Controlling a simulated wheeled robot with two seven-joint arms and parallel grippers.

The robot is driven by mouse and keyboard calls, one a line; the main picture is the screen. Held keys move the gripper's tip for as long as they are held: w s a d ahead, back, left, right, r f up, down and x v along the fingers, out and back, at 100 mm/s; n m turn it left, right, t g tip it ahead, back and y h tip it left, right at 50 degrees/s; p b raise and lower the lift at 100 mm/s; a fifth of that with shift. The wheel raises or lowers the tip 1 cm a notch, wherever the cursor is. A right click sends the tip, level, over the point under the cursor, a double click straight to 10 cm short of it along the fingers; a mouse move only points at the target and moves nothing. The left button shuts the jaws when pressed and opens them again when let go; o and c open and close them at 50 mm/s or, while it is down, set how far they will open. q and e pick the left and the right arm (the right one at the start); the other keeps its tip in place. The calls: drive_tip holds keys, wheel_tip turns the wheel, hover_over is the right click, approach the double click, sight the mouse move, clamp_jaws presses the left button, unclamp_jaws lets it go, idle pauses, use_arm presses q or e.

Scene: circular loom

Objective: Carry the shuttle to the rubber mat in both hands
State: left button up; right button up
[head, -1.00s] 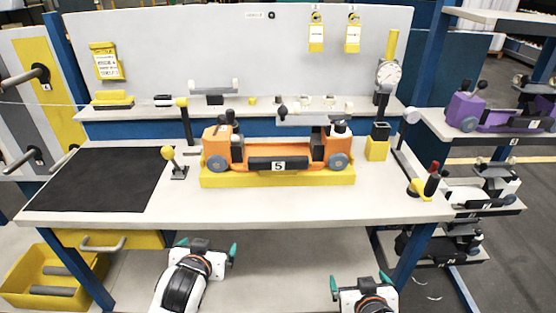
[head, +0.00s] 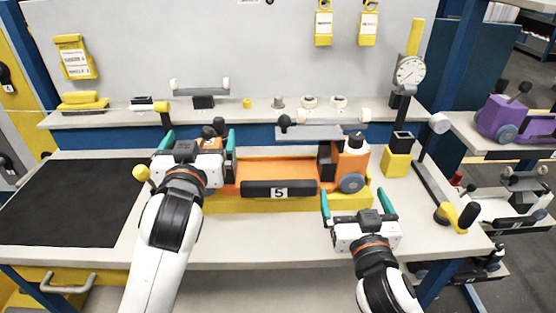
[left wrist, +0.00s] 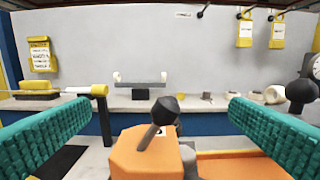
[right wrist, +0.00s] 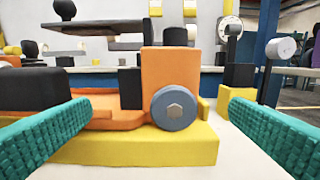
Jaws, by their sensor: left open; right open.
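The orange shuttle (head: 275,172), with a black plate marked 5 and grey wheels, sits on a yellow cradle (head: 262,203) at mid-bench. My left gripper (head: 198,142) is open over the shuttle's left end, hiding much of it. The left wrist view shows the orange end block and black knob (left wrist: 160,110) between and beyond the fingers. My right gripper (head: 357,204) is open in front of the shuttle's right end. The right wrist view shows the right block and wheel (right wrist: 174,108) ahead of the fingers. The black rubber mat (head: 70,202) lies bare on the bench's left.
A yellow-knobbed lever (head: 142,173) stands between mat and shuttle, partly behind my left arm. A yellow block with a black top (head: 397,155), a dial gauge (head: 409,72) and a yellow-black handle (head: 458,215) stand at right. A back shelf (head: 265,115) holds small parts.

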sight(346, 174)
drive_tip(key=shift+s+r, duration=0.15)
drive_tip(key=shift+s, duration=0.15)
use_arm(q)
drive_tip(key=f, duration=0.7)
drive_tip(key=shift+s+f, duration=0.2)
drive_tip(key=shift+s, duration=0.05)
use_arm(e)
drive_tip(key=w, duration=0.5)
drive_tip(key=shift+w+a, duration=0.1)
drive_tip(key=shift+w, duration=0.2)
use_arm(q)
drive_tip(key=w, duration=0.7)
drive_tip(key=shift+w+a+f, duration=0.15)
drive_tip(key=shift+w+f, duration=0.1)
drive_tip(key=shift+w, duration=0.05)
use_arm(e)
drive_tip(key=w, duration=0.6)
drive_tip(key=shift+w+a, duration=0.15)
drive_tip(key=shift+w, duration=0.15)
use_arm(q)
drive_tip(key=c, duration=1.1)
use_arm(e)
drive_tip(key=c, duration=1.1)
use_arm(q)
drive_tip(key=shift+r, duration=0.1)
